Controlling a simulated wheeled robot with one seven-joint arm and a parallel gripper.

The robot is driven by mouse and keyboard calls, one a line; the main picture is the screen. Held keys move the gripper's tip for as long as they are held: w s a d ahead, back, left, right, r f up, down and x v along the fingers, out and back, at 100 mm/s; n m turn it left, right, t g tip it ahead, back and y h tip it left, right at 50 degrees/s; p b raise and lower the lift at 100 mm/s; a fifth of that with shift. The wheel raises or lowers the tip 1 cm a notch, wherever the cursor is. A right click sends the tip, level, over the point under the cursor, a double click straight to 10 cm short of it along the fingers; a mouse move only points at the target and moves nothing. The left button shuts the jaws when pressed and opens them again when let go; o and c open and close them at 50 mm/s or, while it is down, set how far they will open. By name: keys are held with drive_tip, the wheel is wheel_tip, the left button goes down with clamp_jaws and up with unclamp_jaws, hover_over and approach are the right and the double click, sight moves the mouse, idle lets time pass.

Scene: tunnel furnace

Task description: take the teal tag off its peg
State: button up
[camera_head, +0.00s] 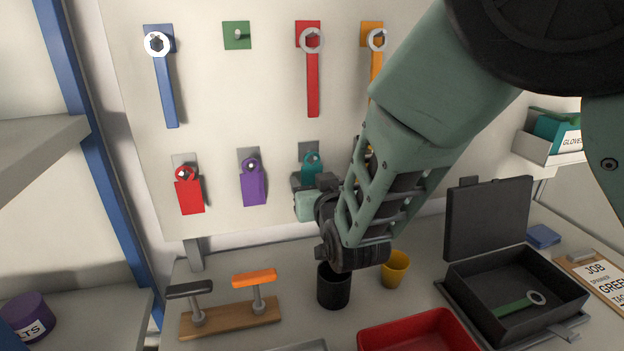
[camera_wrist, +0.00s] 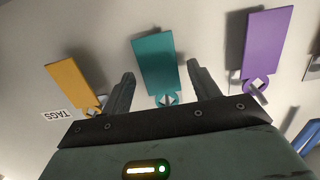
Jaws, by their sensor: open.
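The teal tag (camera_wrist: 155,64) hangs on its peg on the pale board, between my gripper's two fingers in the wrist view. In the head view only the top of the teal tag (camera_head: 312,163) shows; my gripper hides the lower part. My gripper (camera_wrist: 160,84) is open, with one finger on each side of the tag and a visible gap to each side. In the head view my gripper (camera_head: 308,192) is at the lower row of the board, in front of the tag. Whether the fingers reach around the tag's depth cannot be told.
A purple tag (camera_head: 253,184) and a red tag (camera_head: 188,192) hang to the left. A yellow tag (camera_wrist: 73,83) hangs on the teal tag's other side. Below stand a black cup (camera_head: 333,287), a yellow cup (camera_head: 395,269) and a red tray (camera_head: 420,325). An open black case (camera_head: 515,290) is at right.

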sight(312, 175)
drive_tip(key=c, duration=0.8)
drive_tip(key=shift+r, duration=0.1)
drive_tip(key=shift+c, duration=0.2)
drive_tip(key=shift+r, duration=0.15)
drive_tip(key=shift+s, duration=0.1)
drive_tip(key=shift+r+v, duration=0.2)
drive_tip(key=shift+v, duration=1.55)
drive_tip(key=v, duration=0.7)
drive_tip(key=shift+f+b, duration=0.35)
drive_tip(key=shift+b, duration=0.1)
